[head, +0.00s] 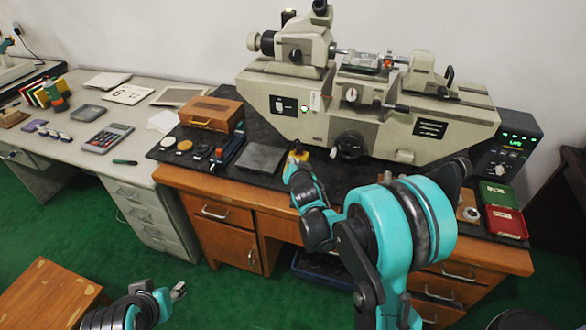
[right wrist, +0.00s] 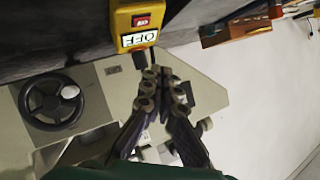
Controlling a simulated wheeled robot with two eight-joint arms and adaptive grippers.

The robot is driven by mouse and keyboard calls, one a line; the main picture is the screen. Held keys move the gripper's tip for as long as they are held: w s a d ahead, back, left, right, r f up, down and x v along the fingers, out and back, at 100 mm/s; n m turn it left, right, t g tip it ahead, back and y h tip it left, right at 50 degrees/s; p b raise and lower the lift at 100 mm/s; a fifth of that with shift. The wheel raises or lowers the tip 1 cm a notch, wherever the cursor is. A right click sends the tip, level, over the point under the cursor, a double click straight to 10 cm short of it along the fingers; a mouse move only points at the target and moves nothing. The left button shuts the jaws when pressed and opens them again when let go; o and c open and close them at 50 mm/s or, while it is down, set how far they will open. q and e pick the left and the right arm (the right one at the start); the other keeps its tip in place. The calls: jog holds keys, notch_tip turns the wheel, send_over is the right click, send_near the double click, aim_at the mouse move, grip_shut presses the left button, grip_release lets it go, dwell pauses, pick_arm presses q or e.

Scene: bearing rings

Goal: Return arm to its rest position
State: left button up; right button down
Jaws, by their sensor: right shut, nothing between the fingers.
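My right arm reaches over the dark-topped bench (head: 262,183) toward the measuring machine (head: 330,110). In the right wrist view my right gripper (right wrist: 160,80) has its fingertips together with nothing between them. The fingers point toward a yellow box (right wrist: 136,40) with a red display and an "OFF" label. Whether they touch it cannot be told. In the head view the right fingertips are hard to make out near the small yellow patch. My left arm is at the bottom left, low over the floor, with a small grey end piece (head: 178,290); its finger opening is unclear.
The machine's handwheel (right wrist: 52,103) shows in the wrist view. A wooden box (head: 211,114), small discs and a grey plate (head: 260,158) lie on the bench's left. Green and red cases (head: 505,220) and a control unit (head: 503,145) stand right. A wooden-topped stool (head: 45,295) is bottom left.

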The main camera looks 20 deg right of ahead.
dwell(0.3)
jog(key=s+r+n+g, duration=0.2)
jog(key=s+r, duration=0.1)
jog(key=s, duration=0.5)
jog(key=s+r+n+g, duration=0.1)
jog(key=s+r, duration=0.1)
jog(key=s, duration=0.6)
jog(key=s+a+f+n+g, duration=0.1)
jog(key=s+n, duration=0.1)
jog(key=s, duration=0.7)
jog(key=s+a+f+n+g+y, duration=0.1)
jog(key=s+a+f+n+g, duration=0.1)
jog(key=s, duration=0.7)
jog(key=shift+s+y, duration=0.25)
jog(key=shift+y, duration=0.05)
jog(key=shift+a+f, duration=0.1)
